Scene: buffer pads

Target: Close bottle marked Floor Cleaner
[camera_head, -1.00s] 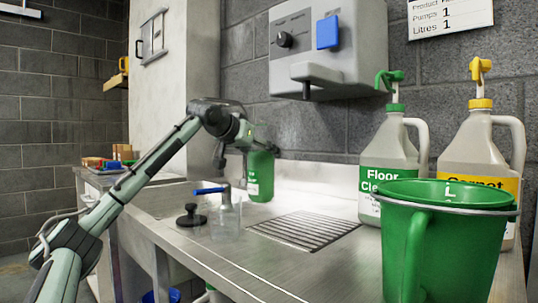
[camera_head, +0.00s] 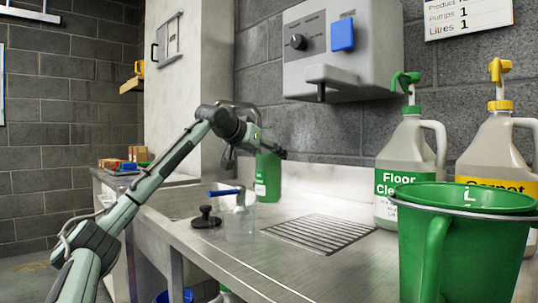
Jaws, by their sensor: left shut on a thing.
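A large white jug marked "Floor Cle..." (camera_head: 405,160) stands upright at the back right of the counter. Its label is green and a green pump (camera_head: 405,80) tops it; the green bucket hides its lower right. My left gripper (camera_head: 268,148) is at the top of a small green bottle (camera_head: 268,178) by the wall behind the sink. It appears shut on the bottle's upper end; the dark fingers hide the bottle's neck and top. The bottle is upright, with a small white label too small to read. My right gripper is not in view.
A green bucket (camera_head: 440,250) stands front right. A jug with yellow pump (camera_head: 500,135) is behind it. The ribbed drainer (camera_head: 318,232) is bare. A dispenser (camera_head: 345,50) hangs above.

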